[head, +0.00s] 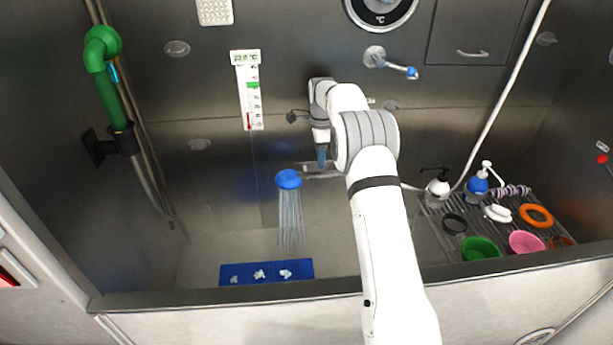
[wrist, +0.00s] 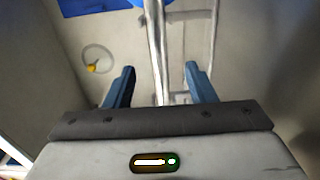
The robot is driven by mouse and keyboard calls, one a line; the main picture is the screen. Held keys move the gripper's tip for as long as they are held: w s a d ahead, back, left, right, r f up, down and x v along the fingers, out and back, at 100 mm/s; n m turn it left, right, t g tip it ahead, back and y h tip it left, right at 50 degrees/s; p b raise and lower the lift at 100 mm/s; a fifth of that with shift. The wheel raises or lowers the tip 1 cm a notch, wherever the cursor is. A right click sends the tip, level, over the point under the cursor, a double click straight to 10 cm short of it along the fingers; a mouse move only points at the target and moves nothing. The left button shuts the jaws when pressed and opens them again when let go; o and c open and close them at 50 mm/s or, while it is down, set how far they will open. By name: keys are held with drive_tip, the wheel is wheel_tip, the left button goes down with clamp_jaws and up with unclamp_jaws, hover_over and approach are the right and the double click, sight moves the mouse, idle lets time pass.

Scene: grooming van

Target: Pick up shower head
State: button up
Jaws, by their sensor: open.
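The shower head (head: 288,179) is blue and round, with thin streams of water falling from it, left of my gripper in the head view. A metal bar (wrist: 157,45) runs from its side and passes between my fingers in the wrist view. A blue edge at the top of the wrist view appears to be the shower head (wrist: 140,3). My gripper (head: 322,157) points down at the bar. In the wrist view my gripper (wrist: 160,78) is open, with a blue finger on each side of the bar and gaps showing. Whether the bar lies at fingertip depth is unclear.
A blue mat (head: 240,281) with white bits lies on the tub floor below. A rack (head: 431,215) at right holds bottles, bowls and rings. A green nozzle (head: 110,95) sits in a wall holder at left. The tub's front rim (head: 200,298) crosses below my arm.

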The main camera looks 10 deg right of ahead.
sight(321, 171)
drive_tip(key=f, duration=0.2)
drive_tip(key=f+p, duration=0.1)
drive_tip(key=f, duration=0.1)
drive_tip(key=f+p, duration=0.1)
drive_tip(key=f, duration=0.2)
drive_tip(key=shift+d, duration=0.3)
drive_tip(key=shift+s, duration=0.1)
drive_tip(key=shift+c, duration=0.2)
clamp_jaws()
